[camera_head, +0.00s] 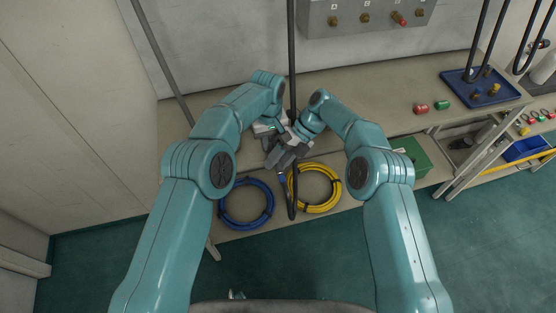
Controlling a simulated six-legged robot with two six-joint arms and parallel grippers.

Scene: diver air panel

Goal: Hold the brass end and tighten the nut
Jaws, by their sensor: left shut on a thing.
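My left gripper (268,126) is beside the lower part of a black hose (292,60) that hangs from above. It is shut on what seems to be the brass end, which the grippers hide. My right gripper (280,156) is just below and close to it, grey fingers pointing down-left. I cannot tell whether its fingers are open or shut. The nut is hidden between the two grippers.
A blue hose coil (223,207) and a yellow hose coil (338,190) lie below the grippers. The grey panel (375,28) with brass ports is on the wall. The bench holds red (421,108) and green (442,104) pieces and a blue tray (455,78).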

